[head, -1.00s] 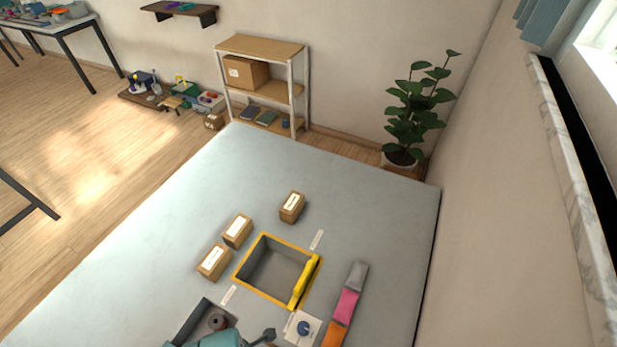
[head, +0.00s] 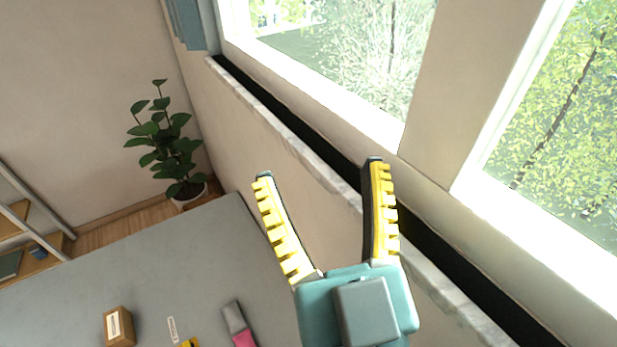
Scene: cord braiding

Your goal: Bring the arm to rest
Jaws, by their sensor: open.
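My gripper (head: 322,215) shows at the lower right of the middle in the head view. Its two yellow ribbed fingers are spread wide and nothing is between them. It is raised and appears in front of the wall and window sill, with its teal body at the bottom of the picture. The rest of my arm is out of the picture.
A grey table (head: 60,305) fills the lower left. On it are a cardboard box (head: 118,326), a white label (head: 172,329) and a grey-and-pink strip (head: 235,322). A potted plant (head: 165,145) stands beyond it. A window sill (head: 290,150) runs along the right wall.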

